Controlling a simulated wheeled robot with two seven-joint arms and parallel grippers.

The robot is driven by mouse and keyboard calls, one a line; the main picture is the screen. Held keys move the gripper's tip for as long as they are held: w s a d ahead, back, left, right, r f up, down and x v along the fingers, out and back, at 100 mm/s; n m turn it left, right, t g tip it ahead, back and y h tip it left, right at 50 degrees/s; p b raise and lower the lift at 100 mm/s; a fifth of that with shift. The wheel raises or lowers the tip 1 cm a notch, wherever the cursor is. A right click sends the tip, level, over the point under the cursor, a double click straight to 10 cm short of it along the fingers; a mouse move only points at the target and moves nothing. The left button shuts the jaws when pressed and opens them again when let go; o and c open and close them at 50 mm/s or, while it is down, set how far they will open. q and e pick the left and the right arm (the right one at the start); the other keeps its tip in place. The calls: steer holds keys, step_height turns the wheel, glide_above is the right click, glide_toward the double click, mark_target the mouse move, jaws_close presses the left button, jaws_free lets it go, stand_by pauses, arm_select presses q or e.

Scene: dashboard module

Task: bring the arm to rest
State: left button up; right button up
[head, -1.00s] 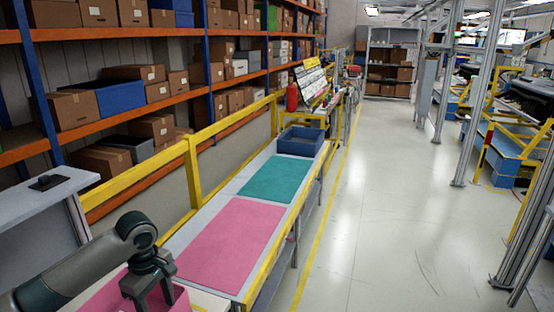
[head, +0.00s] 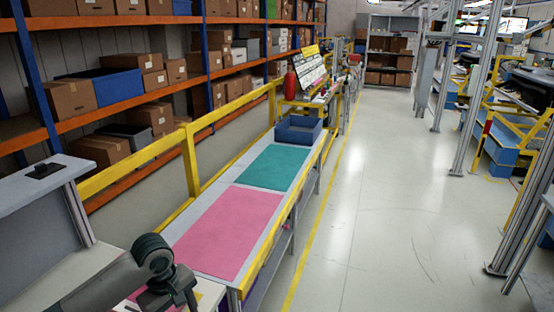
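My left gripper (head: 168,301) is in the lower left of the head view, pointing down, with its fingers spread apart. Its tips are cut off by the bottom edge. I see nothing held in it. It is in front of the near end of the bench, over a pink bin (head: 128,307) that is mostly hidden behind the gripper and the frame's edge. My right gripper is not in view.
A long bench carries a pink mat (head: 228,232), a teal mat (head: 273,167) and a blue bin (head: 299,130) at its far end. A yellow rail (head: 190,165) runs along its left side, with box-filled shelves behind. The floor (head: 385,200) to the right is clear.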

arm_select(q)
steer(key=s+d+f+m+t+h, duration=0.1)
steer(key=s+d+f+m, duration=0.35)
steer(key=s, duration=0.35)
steer(key=s+d+f+m+t+h, duration=0.1)
steer(key=s+d+f+m, duration=0.35)
steer(key=s+f, duration=0.2)
steer(key=s+a+m+y, duration=0.1)
steer(key=s+a, duration=0.2)
steer(key=s, duration=0.3)
steer(key=s+a+m+t+y, duration=0.1)
steer(key=s+a, duration=0.1)
steer(key=s, duration=0.3)
steer(key=s+a+m, duration=0.1)
steer(key=s+a, duration=0.2)
steer(key=s, duration=0.3)
step_height(320, 180, down, 32)
steer(key=g+b, duration=0.1)
steer(key=b, duration=0.2)
steer(key=s+a+f+g+b, duration=0.1)
steer(key=s+a+f+b, duration=0.1)
steer(key=s+f, duration=1.6)
step_height(320, 180, down, 3)
steer(key=shift+s+a+r+m+y+b, duration=0.2)
steer(key=shift+s+a+m+y+b, duration=0.15)
steer(key=shift+b, duration=0.25)
